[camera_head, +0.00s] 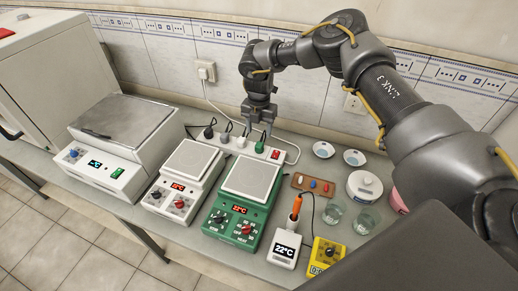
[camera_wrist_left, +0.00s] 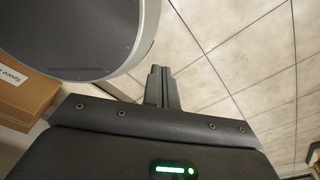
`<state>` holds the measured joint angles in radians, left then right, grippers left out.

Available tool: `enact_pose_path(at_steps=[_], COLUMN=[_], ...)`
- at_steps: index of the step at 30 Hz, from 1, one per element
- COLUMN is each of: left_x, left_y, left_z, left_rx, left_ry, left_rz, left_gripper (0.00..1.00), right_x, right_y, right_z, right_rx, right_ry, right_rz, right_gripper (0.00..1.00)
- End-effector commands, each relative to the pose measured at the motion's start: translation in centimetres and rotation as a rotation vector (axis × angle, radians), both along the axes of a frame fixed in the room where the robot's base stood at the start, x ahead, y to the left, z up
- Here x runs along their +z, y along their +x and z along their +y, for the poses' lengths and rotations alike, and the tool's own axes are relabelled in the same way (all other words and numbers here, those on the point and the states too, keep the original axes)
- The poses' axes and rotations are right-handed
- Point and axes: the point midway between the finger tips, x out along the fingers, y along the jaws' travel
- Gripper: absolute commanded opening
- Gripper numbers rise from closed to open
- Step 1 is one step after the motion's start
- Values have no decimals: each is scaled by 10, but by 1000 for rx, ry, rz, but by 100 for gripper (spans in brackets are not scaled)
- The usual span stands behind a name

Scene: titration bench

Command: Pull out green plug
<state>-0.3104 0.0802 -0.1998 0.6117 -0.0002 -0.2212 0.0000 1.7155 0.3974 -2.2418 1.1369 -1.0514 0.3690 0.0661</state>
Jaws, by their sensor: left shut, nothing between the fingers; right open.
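The green plug (camera_head: 259,147) sits in the white power strip (camera_head: 267,153) behind the bench devices, at the strip's right part beside its red switch. My right gripper (camera_head: 257,134) points down just above the green plug in the head view. Its fingers are apart, with nothing held; whether they touch or straddle the plug cannot be told. My left gripper (camera_wrist_left: 161,82) is shut and empty in the left wrist view, over the tiled floor and away from the bench; it is not in the head view.
A white plug (camera_head: 241,142) and dark plugs (camera_head: 224,137) stand close by in the same strip. A green hotplate (camera_head: 250,175) stands in front. A wall socket (camera_head: 206,71) with a cable is behind. Glass beakers (camera_head: 334,212) and small dishes (camera_head: 324,150) stand to the right.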

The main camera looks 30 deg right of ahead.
Motion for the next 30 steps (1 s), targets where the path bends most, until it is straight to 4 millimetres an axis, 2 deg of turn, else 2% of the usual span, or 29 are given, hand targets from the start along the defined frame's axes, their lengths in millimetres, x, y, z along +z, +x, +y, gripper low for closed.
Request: enact_pose_path(at_steps=[1, 3, 6, 10, 15, 18, 30], left_x=[-7, -13, -23, -39, -47, -51, -52], left_y=[13, 26, 33, 24, 7, 6, 14], left_z=[-1, -2, -2, -2, -1, -1, -1], left_rx=[0, 0, 0, 0, 0, 0, 0], left_ry=[-1, -3, -4, -4, -2, -1, -2], left_rz=[-18, -38, -48, -35, -12, -10, -20], left_gripper=[0, 0, 0, 0, 0, 0, 0], right_x=[-8, -16, -30, -49, -68, -76, -80], right_y=[0, 0, 0, -1, 0, 0, 0], right_z=[0, 0, 1, 1, 1, 1, 1], right_rx=[0, 1, 2, 2, 0, 1, 2], right_ry=[-1, -1, -1, -1, 1, 1, 0], right_rz=[1, 1, 1, 3, 2, 1, 0], right_gripper=[55, 55, 55, 55, 55, 55, 55])
